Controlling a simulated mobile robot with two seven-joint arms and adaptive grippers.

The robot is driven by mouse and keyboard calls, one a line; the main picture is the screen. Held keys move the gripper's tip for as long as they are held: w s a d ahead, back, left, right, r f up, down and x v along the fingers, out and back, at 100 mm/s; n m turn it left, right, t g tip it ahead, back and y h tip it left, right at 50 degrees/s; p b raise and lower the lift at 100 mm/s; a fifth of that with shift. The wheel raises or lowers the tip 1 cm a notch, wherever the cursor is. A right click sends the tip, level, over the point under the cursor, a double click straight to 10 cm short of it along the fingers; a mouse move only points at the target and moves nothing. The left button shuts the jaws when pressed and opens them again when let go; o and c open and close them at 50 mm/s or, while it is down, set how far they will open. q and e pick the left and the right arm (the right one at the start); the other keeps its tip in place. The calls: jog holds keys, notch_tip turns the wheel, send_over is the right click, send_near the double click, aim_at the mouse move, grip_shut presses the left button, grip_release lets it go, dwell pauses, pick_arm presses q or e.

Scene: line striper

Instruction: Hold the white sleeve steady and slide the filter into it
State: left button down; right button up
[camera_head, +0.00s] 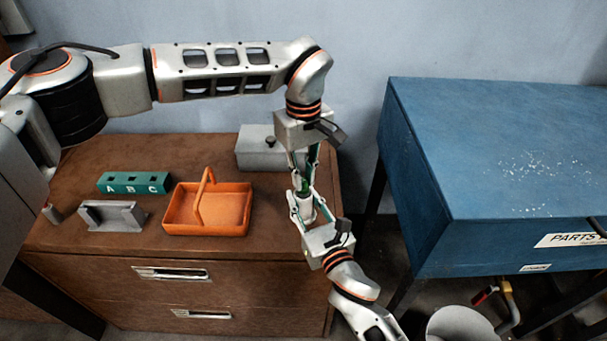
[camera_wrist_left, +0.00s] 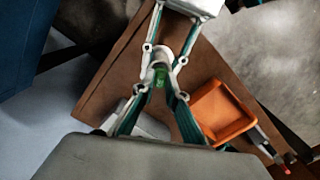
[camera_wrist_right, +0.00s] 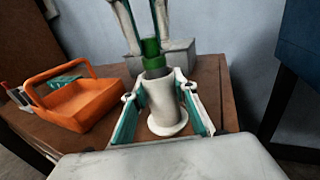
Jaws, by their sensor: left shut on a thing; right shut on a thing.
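The white sleeve (camera_wrist_right: 165,105) is a white tube with a flared base, upright in the right wrist view. My right gripper (camera_wrist_right: 160,92) is shut around it, and it also shows in the head view (camera_head: 305,210). The green filter (camera_wrist_right: 151,50) is a green cylinder, directly above the sleeve's mouth in that view. My left gripper (camera_head: 305,176) is shut on the filter from above, and the filter shows between its fingers in the left wrist view (camera_wrist_left: 160,76). The filter's lower end is close to the sleeve's rim; I cannot tell whether it is inside.
The brown cabinet (camera_head: 140,250) carries an orange basket (camera_head: 215,220), a green A B C block (camera_head: 133,183), a grey holder (camera_head: 112,216) and a grey box (camera_head: 258,150). A blue bench (camera_head: 480,150) stands to the right, across a gap.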

pick_arm(q)
jog(key=shift+f, duration=0.65)
jog(key=c, duration=1.6)
grip_release()
jog(key=shift+r, duration=3.55)
pick_arm(e)
jog(key=o, duration=1.2)
jog(key=shift+s, duration=0.15)
